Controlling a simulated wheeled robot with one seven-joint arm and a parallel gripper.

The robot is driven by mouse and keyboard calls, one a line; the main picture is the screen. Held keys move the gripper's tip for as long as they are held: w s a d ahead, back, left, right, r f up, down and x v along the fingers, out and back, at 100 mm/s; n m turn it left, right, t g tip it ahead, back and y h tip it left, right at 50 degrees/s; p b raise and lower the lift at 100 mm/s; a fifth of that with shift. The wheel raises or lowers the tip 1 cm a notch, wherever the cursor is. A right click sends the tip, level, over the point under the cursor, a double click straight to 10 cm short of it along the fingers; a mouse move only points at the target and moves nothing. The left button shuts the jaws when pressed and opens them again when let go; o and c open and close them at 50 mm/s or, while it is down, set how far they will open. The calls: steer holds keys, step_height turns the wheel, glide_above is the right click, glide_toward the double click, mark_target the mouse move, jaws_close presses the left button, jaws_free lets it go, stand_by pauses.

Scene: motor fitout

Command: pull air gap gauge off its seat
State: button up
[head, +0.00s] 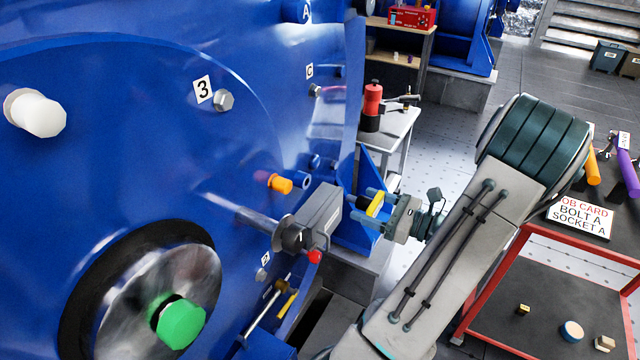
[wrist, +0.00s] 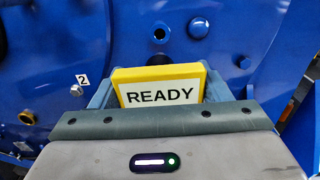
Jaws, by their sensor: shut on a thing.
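A yellow block with a white READY label (wrist: 160,75) stands between my gripper's two teal fingers in the wrist view; it looks like the air gap gauge. In the head view it shows as a small yellow piece (head: 376,204) beside the blue motor. My gripper (head: 369,205) is shut on it, pointing left at the motor. The gauge's far side is hidden in the wrist view, so I cannot tell whether it still touches its seat.
The blue motor housing (head: 130,120) fills the left. A grey box with a red knob (head: 318,218) sits close left of my gripper. An orange plug (head: 281,184) juts out nearby. A red-framed cart (head: 560,280) stands at right. A small table (head: 390,130) holds a red tool.

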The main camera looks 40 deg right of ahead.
steer(key=p+v, duration=0.2)
steer(key=v, duration=1.2)
steer(key=shift+s+p, duration=0.25)
steer(key=shift+p, duration=0.05)
steer(key=shift+d, duration=0.1)
